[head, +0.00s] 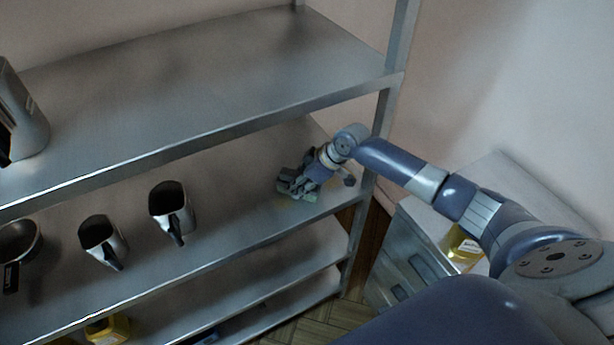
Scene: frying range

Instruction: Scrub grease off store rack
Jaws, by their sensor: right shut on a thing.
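The store rack (255,118) is a grey metal shelf unit filling the left and middle of the head view. My right arm reaches in from the right to its second visible shelf (228,222). My right gripper (290,188) is low over that shelf's right end, shut on a small greenish pad (304,197), mostly hidden under the fingers. The pad looks to be at the shelf surface. A faint yellowish patch (283,203) shows beside it, perhaps grease. My left gripper is not in view.
Metal scoops (172,205) (101,240) and a dark pan (18,245) stand left on the same shelf. A metal container (22,115) is on the top shelf. A rack post (385,115) stands close to my right forearm. A drawer cabinet (410,255) holding a yellow container (461,247) is at right.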

